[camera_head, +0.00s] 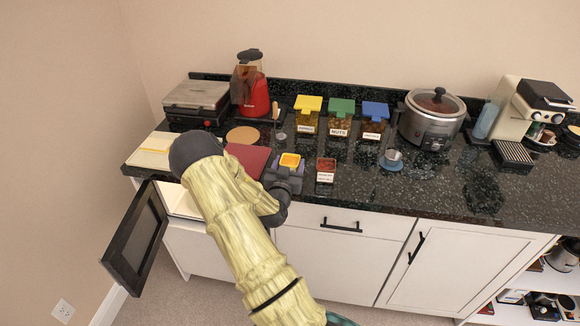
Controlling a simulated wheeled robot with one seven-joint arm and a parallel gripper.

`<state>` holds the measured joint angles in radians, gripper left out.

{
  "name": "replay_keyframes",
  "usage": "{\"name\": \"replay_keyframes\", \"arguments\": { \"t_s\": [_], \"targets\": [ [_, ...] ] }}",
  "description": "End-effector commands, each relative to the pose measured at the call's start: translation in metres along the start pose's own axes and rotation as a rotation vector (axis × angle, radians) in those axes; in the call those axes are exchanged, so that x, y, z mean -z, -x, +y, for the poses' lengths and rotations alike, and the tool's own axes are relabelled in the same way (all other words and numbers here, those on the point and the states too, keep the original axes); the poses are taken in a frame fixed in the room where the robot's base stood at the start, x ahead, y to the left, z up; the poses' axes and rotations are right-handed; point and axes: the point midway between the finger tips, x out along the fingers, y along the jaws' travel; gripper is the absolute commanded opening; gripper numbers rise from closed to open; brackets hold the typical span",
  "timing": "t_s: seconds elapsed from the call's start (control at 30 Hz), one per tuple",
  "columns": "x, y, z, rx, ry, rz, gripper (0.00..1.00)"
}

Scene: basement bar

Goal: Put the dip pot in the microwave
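A small square pot with orange-yellow contents (290,160) is at the end of my gripper (287,172), over the front part of the counter. The gripper's dark fingers cover its lower part, so I cannot tell whether they close on it or whether it touches the counter. A second small pot with red contents (326,164) stands just to the right with a white label in front. No label readable here says which is the dip pot. The microwave is set below the counter at the left; its dark door (137,240) hangs wide open. My arm hides most of its opening.
The black counter (440,190) has free room at front right. Behind stand a grill (197,103), a red blender (255,95), several lidded jars (339,118), a slow cooker (432,117) and a coffee machine (520,115). A dark red board (248,156) lies beside my gripper.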

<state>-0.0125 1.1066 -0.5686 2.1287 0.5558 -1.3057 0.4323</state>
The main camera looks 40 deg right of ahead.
Motion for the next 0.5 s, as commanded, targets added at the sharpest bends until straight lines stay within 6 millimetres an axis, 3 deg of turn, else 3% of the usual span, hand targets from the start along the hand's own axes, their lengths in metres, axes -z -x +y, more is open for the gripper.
{"name": "replay_keyframes", "arguments": {
  "t_s": [0.03,0.2,0.5],
  "targets": [
    [0.0001,0.0000,0.0000,0.000,0.000,0.000,0.52],
    [0.0007,-0.0001,0.0000,0.000,0.000,0.002,0.23],
    [0.0050,-0.0003,-0.0002,0.000,-0.001,0.003,0.23]
  ]
}}
